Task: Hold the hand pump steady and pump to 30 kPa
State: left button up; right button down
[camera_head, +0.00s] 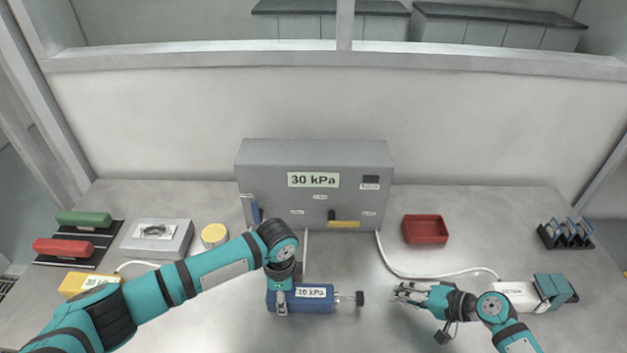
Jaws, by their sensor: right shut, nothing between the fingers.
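The hand pump (312,300) is a blue cylinder with a 30 kPa label, lying on the table in front of the grey box. Its rod and dark knob (360,298) stick out to the right. My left gripper (281,303) reaches down over the pump's left end, with one finger against its near side. The far finger is hidden. My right gripper (398,292) is shut and empty. It points left at the knob, with a gap between them. The grey box (262,178) carries a 30 kPa sign (313,180).
A red tray (425,229) stands behind my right gripper. A white hose (420,274) runs from the box to a white and teal device (520,294). A yellow round object (214,235) and a grey case (180,240) stand left. A dark rack (565,234) stands far right.

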pick_arm(q)
jog(key=o, duration=1.4)
jog(key=shift+c, duration=0.2)
jog(key=shift+r, duration=0.1)
